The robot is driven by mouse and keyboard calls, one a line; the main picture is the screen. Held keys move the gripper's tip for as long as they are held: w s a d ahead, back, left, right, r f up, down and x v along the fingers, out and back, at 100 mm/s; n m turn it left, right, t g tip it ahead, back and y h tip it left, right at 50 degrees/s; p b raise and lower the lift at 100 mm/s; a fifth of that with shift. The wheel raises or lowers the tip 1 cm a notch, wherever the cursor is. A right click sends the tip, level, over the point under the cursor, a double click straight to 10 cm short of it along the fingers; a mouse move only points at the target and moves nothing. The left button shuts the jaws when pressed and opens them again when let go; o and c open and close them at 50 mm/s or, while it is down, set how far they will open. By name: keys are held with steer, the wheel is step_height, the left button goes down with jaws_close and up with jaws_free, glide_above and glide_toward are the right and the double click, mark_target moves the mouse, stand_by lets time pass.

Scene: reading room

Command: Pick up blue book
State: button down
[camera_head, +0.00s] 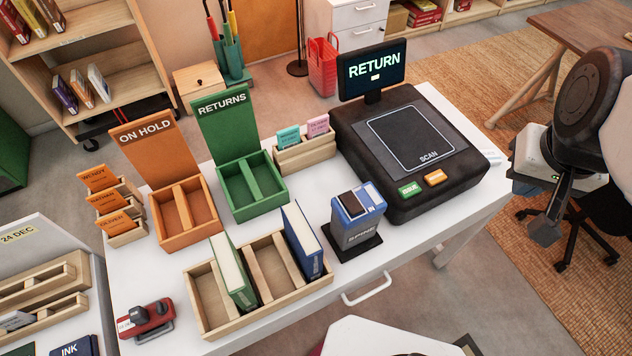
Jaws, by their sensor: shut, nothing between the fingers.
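The blue book (302,241) stands upright, leaning slightly, in the right part of a wooden divided tray (205,320) on the white desk. A green book (232,271) with pale pages stands in the same tray, to its left. My gripper (543,230) is at the right of the view, beyond the desk's right edge and well apart from the blue book. It is shut and holds nothing. The lower part of the blue book is hidden inside the tray.
A blue spine-label device (357,217) stands just right of the tray. A black scanner (455,152) with a RETURN screen (376,68) fills the desk's right side. A green RETURNS holder (230,130) and orange ON HOLD holder (150,150) stand behind. A red stamp (146,320) lies left.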

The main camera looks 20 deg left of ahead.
steer(key=c, duration=1.8)
jaws_free()
steer(key=o, duration=1.2)
steer(key=shift+a, duration=0.15)
steer(key=n+g, duration=0.3)
steer(key=n, duration=0.6)
glide_above(301, 225)
step_height(301, 225, down, 15)
steer(key=shift+f, duration=0.1)
steer(key=shift+f, duration=0.1)
